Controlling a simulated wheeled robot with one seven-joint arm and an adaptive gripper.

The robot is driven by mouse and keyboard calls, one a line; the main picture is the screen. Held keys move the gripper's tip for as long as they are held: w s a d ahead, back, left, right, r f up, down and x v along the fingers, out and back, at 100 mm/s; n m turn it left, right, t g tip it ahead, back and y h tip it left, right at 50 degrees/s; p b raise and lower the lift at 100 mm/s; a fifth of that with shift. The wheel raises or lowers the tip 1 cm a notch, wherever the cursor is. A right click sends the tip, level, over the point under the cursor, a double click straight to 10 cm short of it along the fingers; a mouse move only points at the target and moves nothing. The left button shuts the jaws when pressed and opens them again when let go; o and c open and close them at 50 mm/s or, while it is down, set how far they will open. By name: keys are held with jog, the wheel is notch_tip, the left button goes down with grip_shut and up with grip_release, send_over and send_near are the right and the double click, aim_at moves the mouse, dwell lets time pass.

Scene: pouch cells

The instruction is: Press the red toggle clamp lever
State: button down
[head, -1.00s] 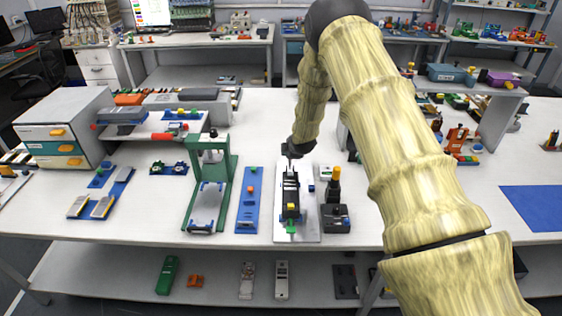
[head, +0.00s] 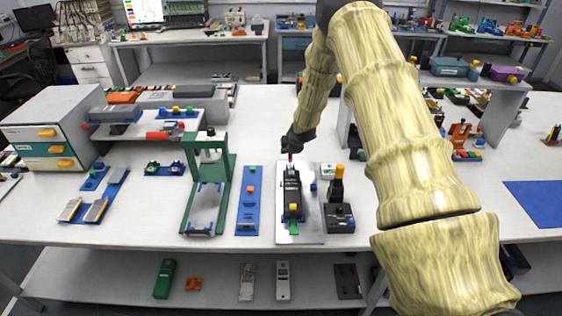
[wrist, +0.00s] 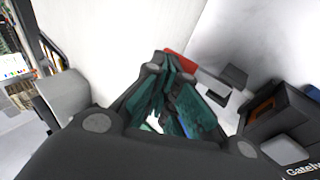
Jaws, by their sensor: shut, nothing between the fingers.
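The clamp fixture, with a dark upright body (head: 292,190) and a yellow block at its front, stands on a grey plate (head: 313,225) on the bench. A small red part, apparently the lever (head: 290,157), shows at the fixture's far end. In the wrist view the red lever (wrist: 180,62) appears as a red patch just beyond the fingers, partly hidden by them. My gripper (head: 291,150) is shut and empty, at the red part; contact cannot be told. Its green-padded fingers show close together in the wrist view (wrist: 172,100).
A green press frame (head: 222,180) and a blue strip (head: 248,215) stand left of the plate. A black device with an orange-topped post (head: 338,185) stands close on its right. A blue mat (head: 535,203) lies far right.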

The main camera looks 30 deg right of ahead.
jog(key=shift+w+d+f+b, duration=0.15)
jog(key=shift+d+f+b, duration=0.1)
jog(key=shift+f+b, duration=0.15)
jog(key=shift+w+d+f, duration=0.1)
jog(key=shift+w, duration=0.05)
dwell(0.5)
jog(key=r, duration=0.1)
jog(key=r+p, duration=0.2)
jog(key=shift+d+r, duration=0.25)
jog(key=shift+r, duration=0.15)
jog(key=shift+s+d+r+b, duration=0.2)
jog(key=shift+s+r+b, duration=0.1)
jog(key=shift+r, duration=0.3)
notch_tip(320, 180, up, 9)
jog(key=d+b, duration=0.1)
jog(key=b, duration=0.1)
jog(key=shift+s+d+f+b, duration=0.2)
jog(key=shift+s+b, duration=0.1)
jog(key=shift+s, duration=0.1)
